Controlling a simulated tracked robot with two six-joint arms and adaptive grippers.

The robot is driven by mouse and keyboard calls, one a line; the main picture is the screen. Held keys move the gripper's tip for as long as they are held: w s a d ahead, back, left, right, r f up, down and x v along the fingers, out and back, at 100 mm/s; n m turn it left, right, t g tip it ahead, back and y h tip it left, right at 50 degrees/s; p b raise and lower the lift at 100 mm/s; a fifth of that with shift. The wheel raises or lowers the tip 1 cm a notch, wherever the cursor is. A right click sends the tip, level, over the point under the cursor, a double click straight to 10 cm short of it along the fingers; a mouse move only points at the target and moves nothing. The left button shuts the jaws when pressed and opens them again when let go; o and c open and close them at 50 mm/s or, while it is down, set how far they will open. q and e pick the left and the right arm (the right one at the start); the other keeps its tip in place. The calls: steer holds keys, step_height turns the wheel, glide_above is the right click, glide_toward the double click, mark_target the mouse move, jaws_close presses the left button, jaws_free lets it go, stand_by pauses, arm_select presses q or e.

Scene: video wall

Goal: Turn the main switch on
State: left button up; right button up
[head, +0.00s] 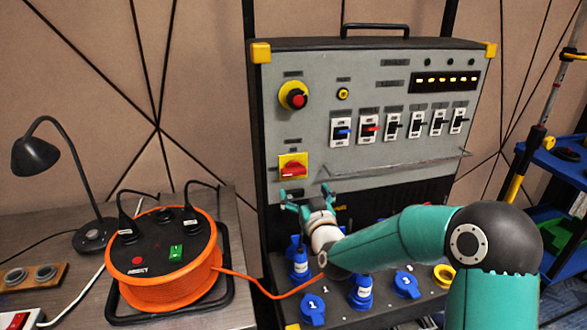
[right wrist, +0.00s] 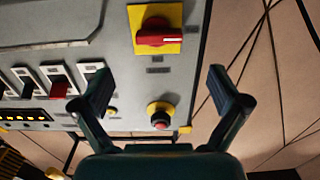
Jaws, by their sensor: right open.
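A red rotary switch on a yellow plate, which I take for the main switch (head: 294,169), sits at the lower left of the grey panel. Its red handle lies roughly horizontal. It also shows upside down at the top of the right wrist view (right wrist: 157,35). My right gripper (head: 305,192) is open and empty, just below the switch in the head view and apart from it. In the right wrist view its two fingers (right wrist: 160,84) stand wide apart, with the switch beyond them. My left gripper is not in view.
A red emergency button (head: 297,98) sits above the switch. A row of breakers (head: 392,126) and a clear rail (head: 400,165) lie to the right. Blue sockets (head: 360,293) stand below. An orange cable reel (head: 165,265) and lamp (head: 35,153) stand on the left table.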

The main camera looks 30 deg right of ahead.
mark_target(299, 174)
steer(key=p+x, duration=0.2)
steer(key=x, duration=0.8)
steer(key=shift+w+d, duration=0.15)
steer(key=shift+w, duration=0.05)
steer(key=c, duration=1.2)
steer(key=shift+o, duration=0.2)
steer(key=shift+f+m+b, duration=0.15)
steer(key=shift+m+b, duration=0.25)
steer(key=shift+b, duration=0.25)
steer(key=m+b, duration=0.3)
steer(key=b, duration=0.2)
steer(key=m+b, duration=0.4)
steer(key=b, duration=0.1)
steer(key=m+b, duration=0.3)
steer(key=b, duration=0.2)
steer(key=shift+s+d+m, duration=0.1)
steer(key=shift+d+m, duration=0.2)
steer(key=m+b, duration=0.2)
steer(key=m, duration=0.1)
steer(key=shift+d+b, duration=0.1)
steer(key=shift+b, duration=0.3)
steer(key=shift+d+m+b, duration=0.1)
steer(key=shift+m+b, duration=0.75)
steer(key=shift+m, duration=0.95)
